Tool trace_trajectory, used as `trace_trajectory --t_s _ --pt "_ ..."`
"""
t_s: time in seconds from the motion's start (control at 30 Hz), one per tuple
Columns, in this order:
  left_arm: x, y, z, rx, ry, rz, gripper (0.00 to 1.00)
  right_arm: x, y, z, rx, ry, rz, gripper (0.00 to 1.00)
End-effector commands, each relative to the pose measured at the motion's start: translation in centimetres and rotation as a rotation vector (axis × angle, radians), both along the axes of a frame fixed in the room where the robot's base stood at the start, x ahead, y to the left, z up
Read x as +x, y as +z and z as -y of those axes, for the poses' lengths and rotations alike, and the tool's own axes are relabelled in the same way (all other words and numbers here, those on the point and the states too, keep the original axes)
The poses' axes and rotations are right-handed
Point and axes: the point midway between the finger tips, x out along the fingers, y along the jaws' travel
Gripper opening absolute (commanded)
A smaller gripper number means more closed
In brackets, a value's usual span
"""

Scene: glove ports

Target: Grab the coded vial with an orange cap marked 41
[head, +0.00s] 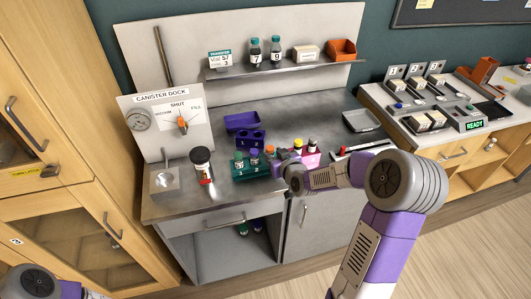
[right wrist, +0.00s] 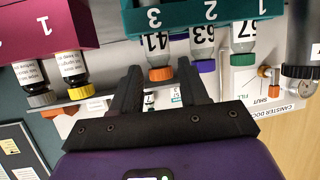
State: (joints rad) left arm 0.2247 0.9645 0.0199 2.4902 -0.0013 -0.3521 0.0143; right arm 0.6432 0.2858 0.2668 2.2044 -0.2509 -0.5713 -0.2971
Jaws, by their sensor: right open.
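The vial marked 41 (right wrist: 157,45) has an orange cap and stands in the teal rack (right wrist: 200,14), near the slot numbered 3. The right wrist view shows it upside down, with its cap between the fingertips in the picture. In the head view its orange cap (head: 269,151) shows at the right end of the teal rack (head: 240,170). My right gripper (right wrist: 160,82) is open and empty, close to the vial; I cannot tell whether it touches. In the head view my right wrist hides part of the rack. My left gripper is out of view.
Beside vial 41 stand vial 63 (right wrist: 202,42) with a purple cap and vial 67 or 57 (right wrist: 243,40) with a green cap. A magenta rack (head: 312,160) with vials is close on the right. A black-capped jar (head: 201,165) stands left.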

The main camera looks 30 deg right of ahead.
Motion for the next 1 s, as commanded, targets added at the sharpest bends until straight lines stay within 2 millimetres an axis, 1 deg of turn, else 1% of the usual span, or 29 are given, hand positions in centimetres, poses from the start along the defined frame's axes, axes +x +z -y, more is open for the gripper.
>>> trace_trajectory --t_s 0.17,0.3,0.4,0.53,0.73,0.77,1.0 --pt "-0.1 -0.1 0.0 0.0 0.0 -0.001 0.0 1.8 -0.8 0.1 0.002 0.0 -0.001 0.44" --pt "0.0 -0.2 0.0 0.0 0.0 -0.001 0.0 3.9 -1.4 0.3 0.003 0.0 -0.001 0.44" --pt "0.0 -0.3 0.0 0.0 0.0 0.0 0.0 5.0 -1.9 0.4 0.004 0.001 -0.002 0.44" --pt "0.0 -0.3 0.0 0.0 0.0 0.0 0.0 5.7 -2.2 0.4 0.002 0.0 -0.002 0.44" --pt "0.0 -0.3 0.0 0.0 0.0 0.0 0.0 5.7 -2.2 0.5 0.002 -0.001 -0.002 0.44" --pt "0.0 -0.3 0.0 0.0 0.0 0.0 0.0 5.7 -2.2 0.5 0.002 -0.001 -0.002 0.43" --pt "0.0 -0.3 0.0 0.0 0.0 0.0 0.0 5.7 -2.2 0.5 0.002 -0.001 -0.002 0.07"
